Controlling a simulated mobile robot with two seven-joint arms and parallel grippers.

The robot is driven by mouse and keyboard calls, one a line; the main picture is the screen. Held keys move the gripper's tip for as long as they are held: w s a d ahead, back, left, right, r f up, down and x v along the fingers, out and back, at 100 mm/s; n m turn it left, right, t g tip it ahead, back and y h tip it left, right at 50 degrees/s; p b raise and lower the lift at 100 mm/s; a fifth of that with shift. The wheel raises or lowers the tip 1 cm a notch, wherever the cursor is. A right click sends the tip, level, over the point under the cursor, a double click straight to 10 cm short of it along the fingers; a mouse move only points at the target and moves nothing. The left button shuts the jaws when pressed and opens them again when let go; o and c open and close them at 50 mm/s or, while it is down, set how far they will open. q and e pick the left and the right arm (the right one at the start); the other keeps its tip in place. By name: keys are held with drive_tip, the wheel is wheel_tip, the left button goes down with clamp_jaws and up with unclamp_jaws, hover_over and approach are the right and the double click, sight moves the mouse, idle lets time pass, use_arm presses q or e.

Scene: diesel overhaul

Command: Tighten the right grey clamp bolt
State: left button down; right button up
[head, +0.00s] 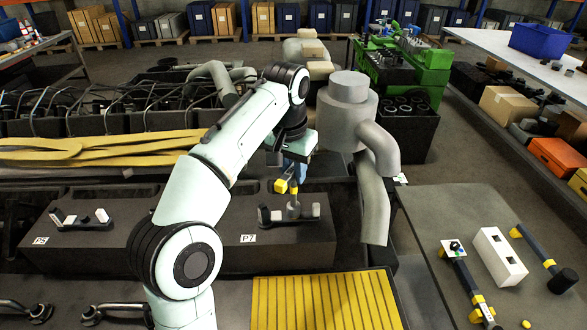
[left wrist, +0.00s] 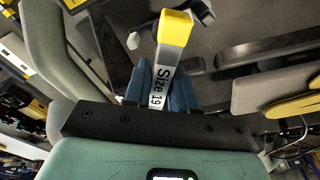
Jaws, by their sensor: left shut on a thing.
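My left gripper (head: 297,172) is shut on a wrench with a yellow head (head: 281,186). In the left wrist view the wrench (left wrist: 173,45) reads "Size 19" and sits between my blue fingers (left wrist: 164,88). Below the gripper, at the P7 label, is a black clamp (head: 264,214) with grey bolt-like pieces; the right grey piece (head: 316,209) stands at its right end. A small pale piece (left wrist: 134,40) shows beside the wrench in the wrist view. My right gripper is not in view.
A similar clamp (head: 80,220) with white pieces stands at the P5 label. A large grey pipe assembly (head: 372,190) rises just right of the clamp. A yellow ribbed tray (head: 325,302) lies in front. A grey table (head: 440,215) with tools is at right.

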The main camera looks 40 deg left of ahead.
use_arm(q)
drive_tip(key=m, duration=0.5)
drive_tip(key=shift+f+h, duration=0.3)
drive_tip(key=shift+f, duration=0.1)
drive_tip(key=m, duration=0.6)
drive_tip(key=shift+a+g+h, duration=0.1)
drive_tip(key=shift+g+h, duration=0.2)
drive_tip(key=m, duration=0.6)
drive_tip(key=shift+g, duration=0.3)
drive_tip(key=m, duration=0.6)
drive_tip(key=shift+w+g, duration=0.1)
drive_tip(key=shift+g, duration=0.3)
drive_tip(key=n, duration=0.6)
drive_tip(key=shift+t, duration=0.4)
drive_tip(key=n, duration=0.6)
drive_tip(key=shift+t, duration=0.3)
drive_tip(key=n, duration=0.5)
drive_tip(key=shift+n+t, duration=0.3)
drive_tip(key=shift+n, duration=0.1)
drive_tip(key=n+y, duration=0.1)
drive_tip(key=n, duration=0.4)
drive_tip(key=shift+d, duration=0.2)
